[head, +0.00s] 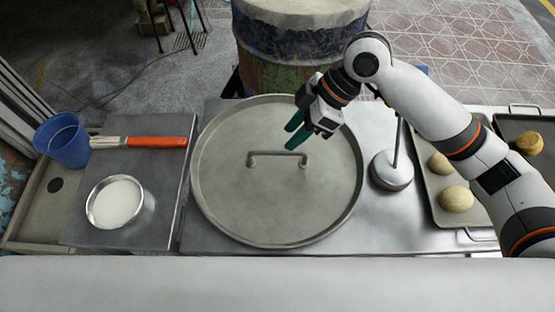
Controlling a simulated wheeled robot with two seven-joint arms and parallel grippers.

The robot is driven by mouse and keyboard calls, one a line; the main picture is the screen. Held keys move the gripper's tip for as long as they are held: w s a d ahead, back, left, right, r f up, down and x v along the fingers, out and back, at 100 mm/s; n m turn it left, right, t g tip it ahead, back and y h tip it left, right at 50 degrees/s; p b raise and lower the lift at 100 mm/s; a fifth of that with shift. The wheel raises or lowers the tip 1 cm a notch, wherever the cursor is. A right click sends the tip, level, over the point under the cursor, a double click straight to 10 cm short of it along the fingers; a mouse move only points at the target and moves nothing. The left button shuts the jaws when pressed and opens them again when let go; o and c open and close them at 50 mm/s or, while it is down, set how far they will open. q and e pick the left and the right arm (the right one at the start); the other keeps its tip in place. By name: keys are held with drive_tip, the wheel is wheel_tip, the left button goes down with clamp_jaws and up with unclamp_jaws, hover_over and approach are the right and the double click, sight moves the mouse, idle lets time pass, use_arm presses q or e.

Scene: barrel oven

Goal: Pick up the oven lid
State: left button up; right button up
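The oven lid (235,205) is a large round grey metal disc with a raised rim, lying flat on the metal table. Its bar-shaped handle (277,154) stands up near the middle. My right gripper (296,137) is above the lid, close to the right end of the handle. Its green fingers are apart with nothing visible between them. I cannot tell its exact height over the handle. My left gripper is not in view.
Left of the lid are a brush (150,142), a bowl of white contents (115,202) and a blue cup (64,141). On the right, a metal stand (392,170) sits beside trays holding several dough balls (456,199). A rusty barrel (285,75) stands behind the table.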

sight(277, 153)
drive_tip(key=x, duration=0.3)
drive_tip(key=shift+d+f+x, duration=0.1)
drive_tip(key=shift+d+x, duration=0.05)
drive_tip(key=shift+x, duration=1.15)
drive_tip(key=shift+d+f+x, duration=0.1)
drive_tip(key=shift+d+x, duration=0.05)
drive_tip(key=shift+x, duration=1.15)
drive_tip(key=shift+w, duration=0.15)
clamp_jaws()
drive_tip(key=shift+r, duration=0.1)
